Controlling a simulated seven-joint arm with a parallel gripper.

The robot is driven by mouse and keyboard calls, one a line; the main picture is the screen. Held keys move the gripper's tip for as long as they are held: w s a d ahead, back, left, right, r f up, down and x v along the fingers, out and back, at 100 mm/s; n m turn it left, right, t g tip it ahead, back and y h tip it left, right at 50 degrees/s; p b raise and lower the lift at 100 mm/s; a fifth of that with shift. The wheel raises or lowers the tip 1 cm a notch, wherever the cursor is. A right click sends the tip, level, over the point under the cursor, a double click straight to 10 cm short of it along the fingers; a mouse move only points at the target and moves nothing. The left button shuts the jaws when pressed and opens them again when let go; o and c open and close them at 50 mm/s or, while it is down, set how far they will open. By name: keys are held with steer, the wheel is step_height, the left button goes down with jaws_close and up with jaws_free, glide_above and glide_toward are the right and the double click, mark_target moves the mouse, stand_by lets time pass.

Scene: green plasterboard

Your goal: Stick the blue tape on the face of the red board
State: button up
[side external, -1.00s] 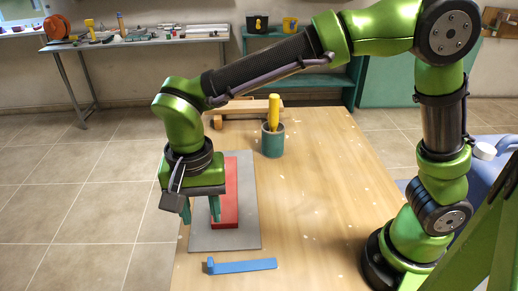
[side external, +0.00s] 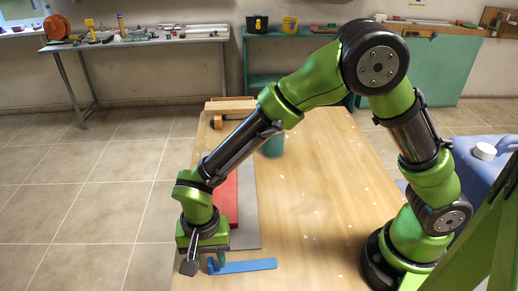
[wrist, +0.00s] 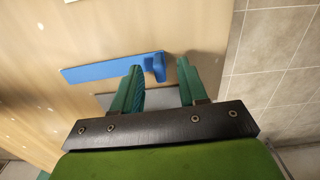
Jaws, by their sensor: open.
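The blue tape (side external: 245,266) lies flat on the wooden table near its front edge, with a raised tab at its left end. In the wrist view the blue tape (wrist: 110,67) lies just beyond my fingertips, its raised tab lined up with the gap between them. My gripper (side external: 206,268) is low at the tape's left end, open and empty. It also shows in the wrist view (wrist: 158,65) with its two green fingers apart. The red board (side external: 232,205) rests on a grey sheet (side external: 246,231) behind my gripper, partly hidden by my arm.
A green cup (side external: 273,147) stands behind the grey sheet, its top partly covered by my arm. A wooden piece (side external: 232,105) lies at the table's far end. The right half of the table (side external: 310,200) is clear. The table's left edge is close to my gripper.

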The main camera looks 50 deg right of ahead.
steer(key=shift+f, duration=0.25)
jaws_close()
steer(key=shift+r, duration=0.15)
